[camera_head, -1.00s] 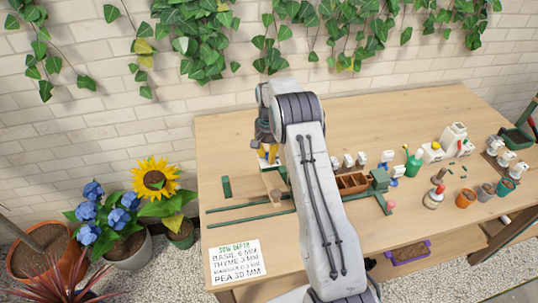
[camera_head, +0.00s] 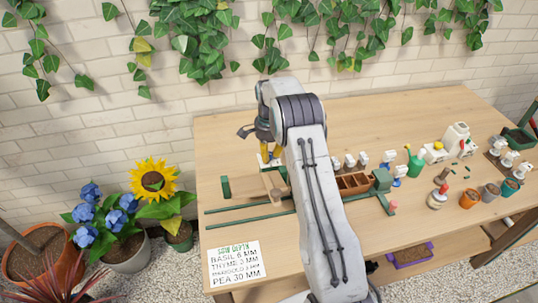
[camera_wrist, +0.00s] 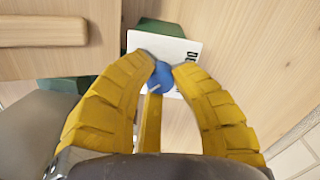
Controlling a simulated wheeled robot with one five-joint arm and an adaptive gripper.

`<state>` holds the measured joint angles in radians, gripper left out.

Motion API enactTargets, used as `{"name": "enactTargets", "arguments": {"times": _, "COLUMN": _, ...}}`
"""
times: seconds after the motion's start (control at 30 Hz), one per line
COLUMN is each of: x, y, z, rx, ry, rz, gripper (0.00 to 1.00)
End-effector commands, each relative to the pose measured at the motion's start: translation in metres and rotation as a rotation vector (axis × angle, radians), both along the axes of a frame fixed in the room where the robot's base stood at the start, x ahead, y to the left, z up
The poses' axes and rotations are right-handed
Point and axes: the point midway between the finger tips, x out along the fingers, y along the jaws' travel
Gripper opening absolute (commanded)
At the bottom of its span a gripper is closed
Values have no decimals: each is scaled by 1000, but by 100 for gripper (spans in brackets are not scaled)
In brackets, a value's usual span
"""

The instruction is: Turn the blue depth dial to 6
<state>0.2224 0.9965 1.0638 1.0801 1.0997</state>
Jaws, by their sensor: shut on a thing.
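The blue depth dial (camera_wrist: 160,77) shows in the wrist view, with a pale pointer mark on it, in front of a white card (camera_wrist: 178,50) with dark lettering, mostly hidden. My gripper (camera_wrist: 161,66) has its two yellow fingers closed on either side of the dial. In the head view my gripper (camera_head: 268,155) is low over the back left of the table, and my arm hides part of the area. The dial's numbers cannot be read.
A sow-depth sign (camera_head: 235,264) at the table's front left lists basil at 6 mm. Green rails (camera_head: 245,212) run along the table. A wooden compartment box (camera_head: 354,183) stands right of my arm. Pots and bottles stand farther right. A wooden bar (camera_wrist: 40,31) shows in the wrist view.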

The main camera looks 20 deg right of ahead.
Motion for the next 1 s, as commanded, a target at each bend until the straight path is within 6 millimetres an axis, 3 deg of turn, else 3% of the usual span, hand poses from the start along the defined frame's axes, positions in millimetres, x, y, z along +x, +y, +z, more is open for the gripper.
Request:
{"name": "enactTargets", "arguments": {"times": 0.67, "x": -2, "y": 1, "z": -3, "rx": 1, "ry": 8, "rz": -56, "gripper": 0}}
{"name": "enactTargets", "arguments": {"times": 0.7, "x": -2, "y": 1, "z": -3, "rx": 1, "ry": 8, "rz": -56, "gripper": 26}}
{"name": "enactTargets", "arguments": {"times": 1.0, "x": -1, "y": 0, "z": -1, "rx": 0, "ry": 3, "rz": -56, "gripper": 49}}
